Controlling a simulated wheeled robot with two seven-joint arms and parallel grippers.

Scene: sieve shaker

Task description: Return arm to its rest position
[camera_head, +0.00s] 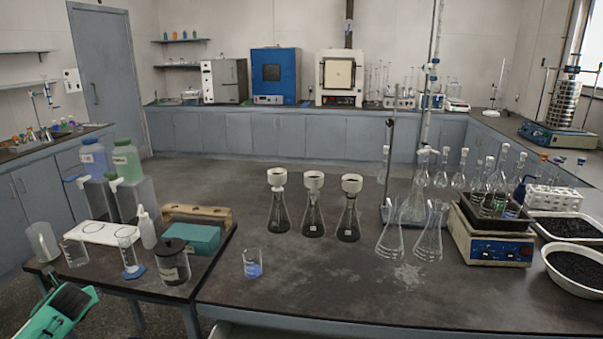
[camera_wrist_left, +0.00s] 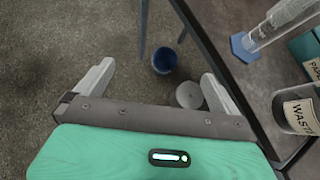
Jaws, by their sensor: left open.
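My left gripper (camera_head: 68,300) is at the lower left corner of the head view, beside the left end of the side table (camera_head: 150,288). In the left wrist view its two pale fingers (camera_wrist_left: 155,88) are spread apart with nothing between them, over the grey floor and just off the table edge. My right arm and gripper are not in view. The sieve shaker (camera_head: 563,112) with its metal sieve stack stands on the far right counter.
A blue bucket (camera_wrist_left: 165,61) is on the floor.

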